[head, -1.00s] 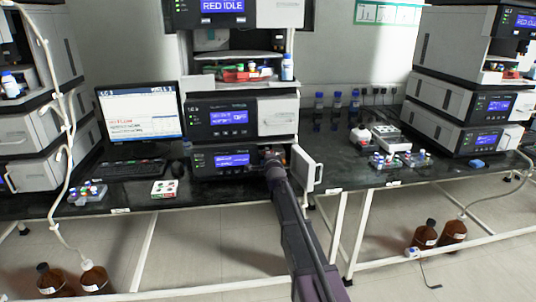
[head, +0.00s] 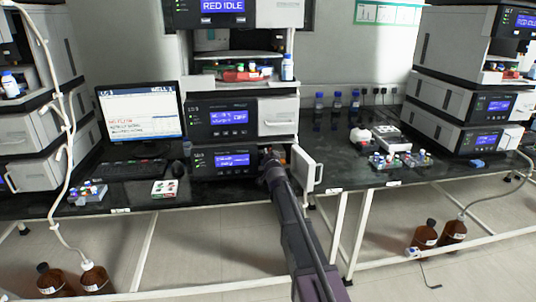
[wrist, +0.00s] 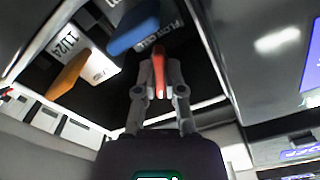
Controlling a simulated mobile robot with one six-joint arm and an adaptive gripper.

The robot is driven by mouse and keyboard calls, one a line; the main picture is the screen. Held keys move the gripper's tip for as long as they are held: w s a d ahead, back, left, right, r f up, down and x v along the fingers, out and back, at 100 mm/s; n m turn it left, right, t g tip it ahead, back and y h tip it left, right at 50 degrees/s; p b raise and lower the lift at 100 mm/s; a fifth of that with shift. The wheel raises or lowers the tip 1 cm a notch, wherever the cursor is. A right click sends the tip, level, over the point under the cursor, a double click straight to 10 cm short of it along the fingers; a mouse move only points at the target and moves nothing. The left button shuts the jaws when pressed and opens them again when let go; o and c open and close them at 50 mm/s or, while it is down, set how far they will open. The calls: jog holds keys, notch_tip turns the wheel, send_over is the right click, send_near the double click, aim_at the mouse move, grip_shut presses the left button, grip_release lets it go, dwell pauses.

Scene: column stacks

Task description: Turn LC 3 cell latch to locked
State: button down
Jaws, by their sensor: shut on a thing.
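The LC 3 stack has a lower module (head: 222,161) with a lit blue display and an open white door (head: 306,170) at its right. My gripper (head: 270,160) reaches into the module's opening beside that door. In the wrist view my gripper (wrist: 159,88) is shut on a slim red-orange latch lever (wrist: 158,66), which stands between the two fingers. In the head view the gripper and arm hide the latch.
A blue tab (wrist: 132,37) and an orange tab (wrist: 68,76) sit close left of the fingers in the wrist view. The open door is close to the arm's right. A monitor (head: 141,115) and keyboard (head: 131,170) stand left; vial racks (head: 400,160) stand right.

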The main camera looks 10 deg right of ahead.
jog(key=n, duration=0.6)
dwell(0.4)
jog(key=c, duration=0.7)
grip_release()
jog(key=shift+c, duration=0.2)
jog(key=shift+s, duration=0.15)
jog(key=s, duration=1.1)
jog(key=shift+s, duration=0.35)
